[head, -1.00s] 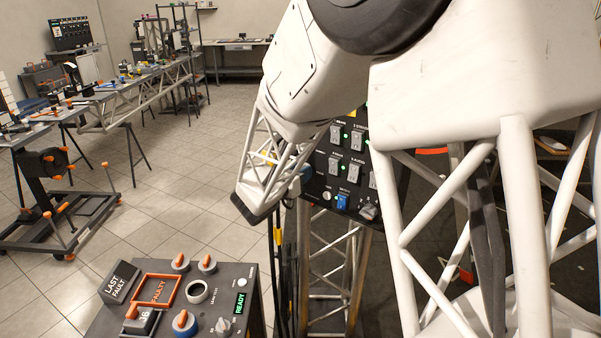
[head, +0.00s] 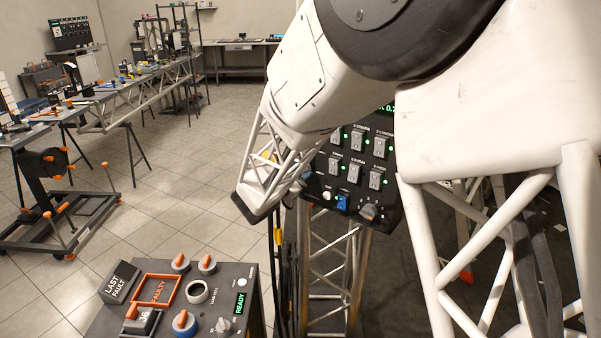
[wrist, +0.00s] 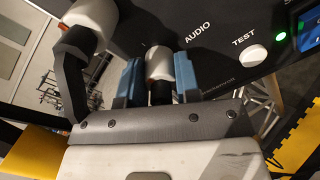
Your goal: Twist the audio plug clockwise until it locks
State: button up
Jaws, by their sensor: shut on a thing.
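The audio plug (wrist: 159,64) shows in the wrist view as a light cylinder with a dark part near the gripper. It sits at the dark panel (wrist: 222,25), left of and below the printed word AUDIO. My gripper (wrist: 158,76) has its two blue fingers on either side of the plug and is shut on it. The plug's far end and its socket are not clearly visible, so I cannot tell how far it is turned. In the head view my arm hides the plug and most of the gripper.
A white TEST button (wrist: 254,54) is right of the plug. A light and black fitting (wrist: 80,45) stands close on the left. In the head view, the switch panel (head: 325,184) stands on a truss stand, and a console (head: 208,290) with knobs is in front.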

jog(key=shift+r+m, duration=0.1)
jog(key=shift+m, duration=0.5)
jog(key=o, duration=0.9)
jog(key=shift+s, duration=0.15)
jog(key=shift+v, duration=3.8)
